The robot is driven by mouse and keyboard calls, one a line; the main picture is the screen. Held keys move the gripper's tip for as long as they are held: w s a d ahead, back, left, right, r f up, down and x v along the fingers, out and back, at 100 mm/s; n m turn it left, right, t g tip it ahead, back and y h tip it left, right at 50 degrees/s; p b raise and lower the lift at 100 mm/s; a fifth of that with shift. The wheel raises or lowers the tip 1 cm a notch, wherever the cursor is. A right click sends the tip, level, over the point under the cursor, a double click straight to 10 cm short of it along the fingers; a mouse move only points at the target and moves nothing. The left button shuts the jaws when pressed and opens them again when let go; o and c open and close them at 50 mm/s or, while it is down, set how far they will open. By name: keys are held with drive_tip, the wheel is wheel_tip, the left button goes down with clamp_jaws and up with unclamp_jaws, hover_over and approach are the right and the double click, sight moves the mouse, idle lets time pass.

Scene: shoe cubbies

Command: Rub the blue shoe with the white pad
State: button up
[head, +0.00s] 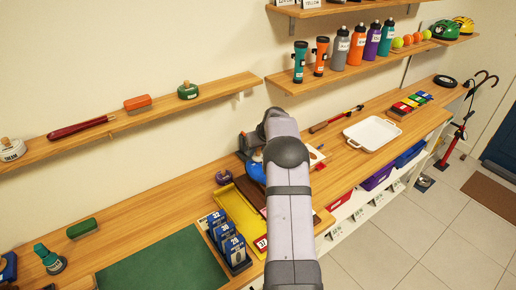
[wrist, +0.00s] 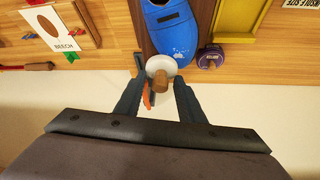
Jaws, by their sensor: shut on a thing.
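The blue shoe (wrist: 170,30) lies on a dark brown strip on the wooden bench in the wrist view. In the head view only part of the blue shoe (head: 254,172) shows beside my arm. My gripper (wrist: 160,88) is shut on the wooden knob of the white pad (wrist: 152,64), a round white disc. The pad overlaps the near end of the shoe in the wrist view; I cannot tell whether it touches. My arm hides most of the gripper in the head view.
A purple tin (wrist: 211,57) stands close right of the shoe. A yellow tray (head: 238,210) and a rack of blue cards (head: 224,238) lie in front. A BEECH card (wrist: 60,27) is left of the shoe. A wall shelf (head: 130,117) runs behind at left.

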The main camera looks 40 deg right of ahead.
sight(255, 158)
drive_tip(key=shift+a+f, duration=0.15)
drive_tip(key=shift+f, duration=0.6)
drive_tip(key=a, duration=0.2)
drive_tip(key=s+a, duration=0.1)
drive_tip(key=a, duration=0.1)
drive_tip(key=shift+f+b, duration=0.25)
drive_tip(key=shift+b, duration=0.05)
drive_tip(key=shift+s+a+f, duration=0.15)
drive_tip(key=shift+a+f, duration=0.2)
drive_tip(key=shift+a, duration=0.3)
drive_tip(key=shift+w+d+f+p, duration=0.1)
drive_tip(key=shift+w+d+p, duration=0.1)
drive_tip(key=shift+d, duration=0.7)
drive_tip(key=shift+w+d+f+p, duration=0.1)
drive_tip(key=shift+w+d+p, duration=0.1)
drive_tip(key=shift+d, duration=0.7)
drive_tip(key=shift+w+d+f, duration=0.2)
drive_tip(key=shift+d+f, duration=0.2)
drive_tip(key=shift+d, duration=0.65)
wheel_tip(255, 158, up, 7)
drive_tip(key=shift+w+r+p, duration=0.1)
drive_tip(key=shift+p, duration=0.95)
drive_tip(key=shift+a+r+p, duration=0.1)
drive_tip(key=shift+r+p, duration=1)
drive_tip(key=shift+r, duration=0.75)
